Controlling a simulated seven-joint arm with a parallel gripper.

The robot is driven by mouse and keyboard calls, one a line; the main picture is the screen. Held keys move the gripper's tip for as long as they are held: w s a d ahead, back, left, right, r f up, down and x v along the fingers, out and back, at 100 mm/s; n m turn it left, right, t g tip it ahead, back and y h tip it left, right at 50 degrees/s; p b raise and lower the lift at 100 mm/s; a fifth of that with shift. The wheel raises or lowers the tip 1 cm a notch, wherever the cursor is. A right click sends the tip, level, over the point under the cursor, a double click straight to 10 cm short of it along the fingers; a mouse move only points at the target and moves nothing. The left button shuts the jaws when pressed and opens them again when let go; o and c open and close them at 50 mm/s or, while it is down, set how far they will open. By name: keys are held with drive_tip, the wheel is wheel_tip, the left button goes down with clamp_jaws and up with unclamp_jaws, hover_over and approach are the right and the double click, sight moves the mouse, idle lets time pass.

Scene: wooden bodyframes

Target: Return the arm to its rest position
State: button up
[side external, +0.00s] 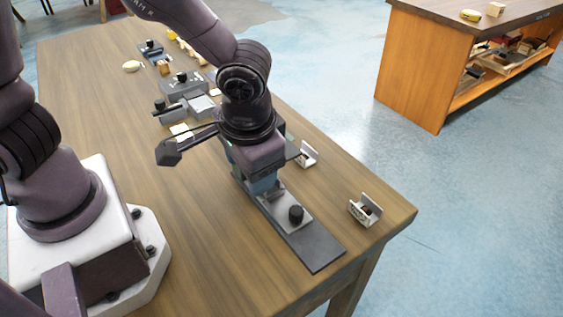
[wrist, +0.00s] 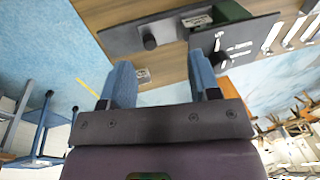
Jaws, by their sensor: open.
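My gripper (side external: 266,188) points down over the near part of the wooden table in the side external view. It is just above or beside a dark grey flat plate (side external: 318,249) with a black knob (side external: 296,215); whether it touches is hard to tell. In the wrist view, the two blue fingers of my gripper (wrist: 163,75) are apart with nothing between them.
Two small metal brackets (side external: 365,209) (side external: 307,155) stand along the table's right edge. Grey fixtures (side external: 183,84) and small loose items, including a yellowish one (side external: 132,66), sit toward the far end. The table's left middle (side external: 95,110) is clear.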

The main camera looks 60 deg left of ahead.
drive_tip(key=s+a+r+t+h, duration=0.1)
drive_tip(key=s+a+r+t, duration=0.1)
drive_tip(key=a+r, duration=0.4)
drive_tip(key=s+a+r+t+h, duration=0.1)
drive_tip(key=s+a+r, duration=0.3)
drive_tip(key=r, duration=0.5)
drive_tip(key=shift+s+a+r+t, duration=0.35)
drive_tip(key=shift+a+t, duration=0.55)
drive_tip(key=shift+a, duration=0.25)
